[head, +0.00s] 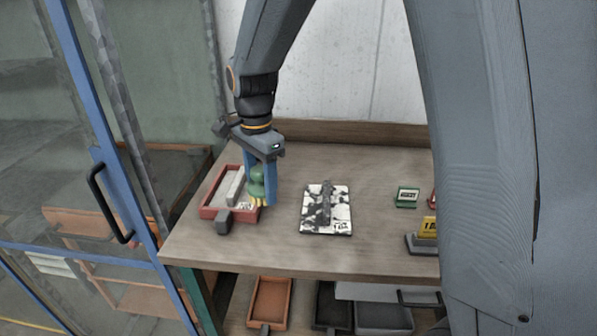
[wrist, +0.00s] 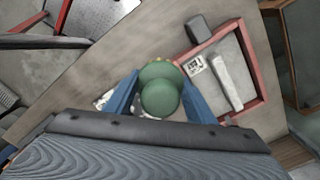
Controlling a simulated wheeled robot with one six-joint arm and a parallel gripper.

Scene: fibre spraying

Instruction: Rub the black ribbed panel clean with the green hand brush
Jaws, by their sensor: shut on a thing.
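My gripper (head: 262,193) points down at the left part of the workbench, its blue fingers shut on the green hand brush (head: 257,186). The brush is upright, with yellowish bristles at its lower end. Whether the bristles touch the bench cannot be told. In the wrist view the brush (wrist: 160,93) sits between the two fingers. The black ribbed panel (head: 311,219) lies flat on the bench to the right of the gripper, largely covered in white patches, with a small label at its lower right corner. In the wrist view it is mostly hidden behind the gripper.
A red tray (head: 207,213) with a pale bar (head: 236,184) stands just left of the brush. A small green box (head: 407,196) and a yellow sign (head: 428,228) stand at the right. A blue-framed door (head: 102,130) is at the left. Bench between brush and panel is clear.

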